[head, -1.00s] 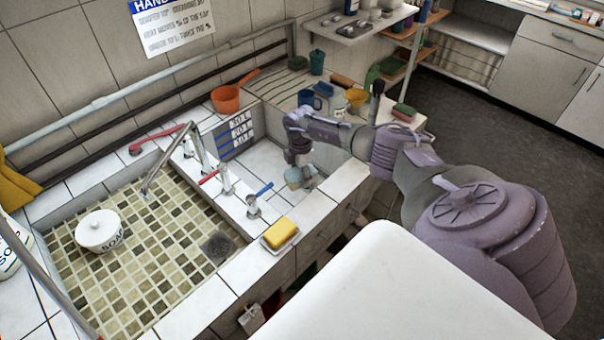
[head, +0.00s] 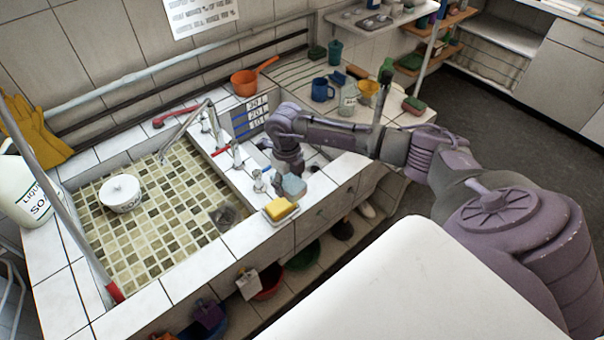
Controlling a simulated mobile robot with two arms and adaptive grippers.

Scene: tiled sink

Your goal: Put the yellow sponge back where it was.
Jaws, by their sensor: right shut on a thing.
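The yellow sponge (head: 280,208) lies on a small white dish (head: 268,216) on the tiled front ledge between the two basins. My right gripper (head: 291,176) points down just behind the sponge. It is shut on a pale blue block-like thing (head: 294,188), perhaps another sponge. This block overlaps the back of the yellow sponge in the picture; I cannot tell whether they touch. The fingertips are partly hidden. My left gripper is not in view.
A blue-handled tap (head: 262,181) stands close left of my right gripper. An orange pan (head: 246,82), a blue mug (head: 321,90) and a glass jar (head: 348,101) stand at the back. The front ledge left of the dish is clear.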

